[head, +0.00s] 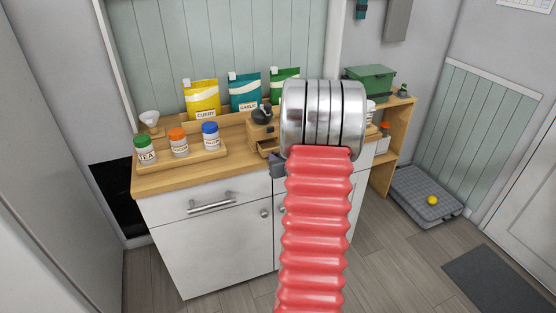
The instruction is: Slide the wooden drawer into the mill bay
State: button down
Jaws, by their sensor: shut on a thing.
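The mill (261,131), a wooden box with a dark rounded top, stands on the counter (190,178) just left of my metal wrist. A wooden drawer (267,149) shows low at its front, beside my wrist. My gripper (278,166) shows only as a dark grey part at the wrist's lower left. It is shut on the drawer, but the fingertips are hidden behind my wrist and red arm. The mill bay is mostly covered, so I cannot tell how far in the drawer sits.
A wooden tray (205,160) with several labelled jars stands left of the mill. Yellow (201,98) and teal (245,92) pouches stand behind. A white cup (149,121) is at the back left. A shelf (397,113) with a green box (371,82) stands right.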

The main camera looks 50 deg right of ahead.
aim_at(272, 149)
jog(key=shift+w+d, duration=0.5)
jog(key=shift+w, duration=0.35)
jog(key=shift+w+d, duration=0.45)
jog(key=shift+w, duration=0.35)
jog(key=shift+w+d, duration=0.5)
jog(key=shift+w, duration=0.35)
jog(key=c, duration=1.5)
grip_release()
jog(key=shift+c, duration=0.2)
jog(key=shift+s, duration=0.1)
jog(key=v, duration=1.3)
jog(key=shift+s+a, duration=0.15)
jog(key=shift+s, duration=0.05)
jog(key=shift+r, duration=0.1)
